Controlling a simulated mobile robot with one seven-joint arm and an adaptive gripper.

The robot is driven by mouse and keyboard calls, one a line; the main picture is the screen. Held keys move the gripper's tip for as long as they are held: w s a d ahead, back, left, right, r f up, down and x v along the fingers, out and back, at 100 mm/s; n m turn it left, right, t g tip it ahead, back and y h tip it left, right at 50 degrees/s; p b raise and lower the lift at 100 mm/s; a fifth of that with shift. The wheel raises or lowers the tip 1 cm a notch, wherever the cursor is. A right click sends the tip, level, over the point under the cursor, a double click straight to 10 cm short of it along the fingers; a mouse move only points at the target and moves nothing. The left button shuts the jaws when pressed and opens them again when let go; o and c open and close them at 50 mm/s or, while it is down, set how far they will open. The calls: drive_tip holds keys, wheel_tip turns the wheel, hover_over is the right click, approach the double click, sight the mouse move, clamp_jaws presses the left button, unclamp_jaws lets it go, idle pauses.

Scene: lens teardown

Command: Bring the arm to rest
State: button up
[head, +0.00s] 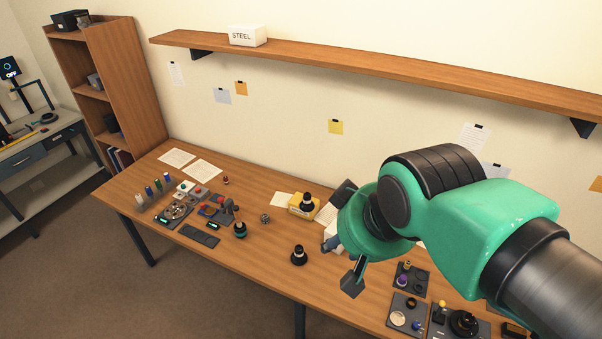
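My arm reaches in from the right over the wooden workbench (275,258). My gripper (338,238) is at its end, above the middle-right of the bench. Its two dark fingers are spread wide apart, one toward the back and one toward the front. I see nothing held between them. The green wrist hides part of the bench behind it.
A black lens part (299,256) stands left of my gripper. A yellow box (302,209) with a dark part on it stands behind. Dark trays (396,319) of small parts lie at front right. A shelf (360,63) runs along the wall above.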

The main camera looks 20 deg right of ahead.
wheel_tip(320, 180, down, 13)
drive_tip(key=b, duration=1.2)
drive_tip(key=shift+b, duration=0.35)
drive_tip(key=shift+r, duration=0.1)
